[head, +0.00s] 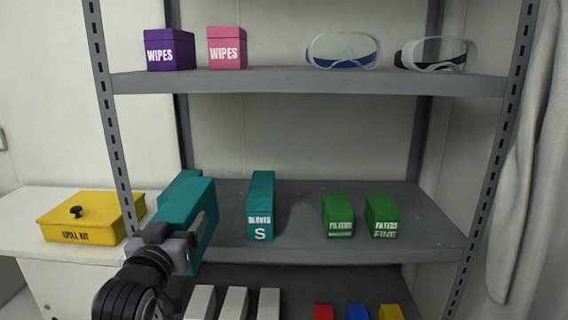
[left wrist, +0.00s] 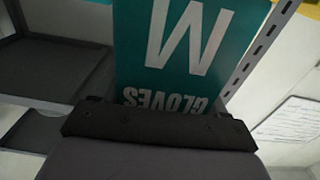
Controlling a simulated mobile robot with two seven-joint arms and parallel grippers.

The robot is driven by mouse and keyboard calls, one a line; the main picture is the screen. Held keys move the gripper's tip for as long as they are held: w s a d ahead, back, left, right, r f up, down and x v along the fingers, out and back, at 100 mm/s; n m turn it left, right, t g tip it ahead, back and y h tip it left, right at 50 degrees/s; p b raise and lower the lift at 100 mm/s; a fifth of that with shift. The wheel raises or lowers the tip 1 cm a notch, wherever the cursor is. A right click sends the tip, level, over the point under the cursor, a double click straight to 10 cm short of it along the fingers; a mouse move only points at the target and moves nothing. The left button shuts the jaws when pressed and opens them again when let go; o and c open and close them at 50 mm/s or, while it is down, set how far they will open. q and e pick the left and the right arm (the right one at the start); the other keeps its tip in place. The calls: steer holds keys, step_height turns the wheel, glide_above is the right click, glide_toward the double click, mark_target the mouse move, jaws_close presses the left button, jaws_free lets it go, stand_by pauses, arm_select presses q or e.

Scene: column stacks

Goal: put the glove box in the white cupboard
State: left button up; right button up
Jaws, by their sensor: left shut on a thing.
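My left gripper (head: 172,244) is shut on a teal glove box (head: 183,200), held tilted in front of the left side of the shelf rack. In the left wrist view the held glove box (left wrist: 188,50) shows a white M and the word GLOVES, upside down. A second teal glove box (head: 261,205), marked S, stands upright on the middle shelf, right of the held one. A white cabinet (head: 60,280) stands at the left; I cannot tell if it is the white cupboard. My right gripper is not in view.
A yellow spill kit (head: 85,225) sits on the white top at left. Two green filter boxes (head: 338,215) stand on the middle shelf (head: 300,240). Wipes boxes (head: 170,50) and goggles (head: 343,50) are on the top shelf. A rack post (head: 112,120) stands near the held box.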

arm_select(q)
steer(key=s+a+f, duration=0.2)
steer(key=s+f, duration=0.9)
steer(key=s, duration=0.5)
steer(key=shift+s+f+y+p, duration=0.15)
steer(key=shift+f+y+p, duration=0.15)
steer(key=shift+f+p, duration=0.15)
steer(key=shift+a, duration=0.1)
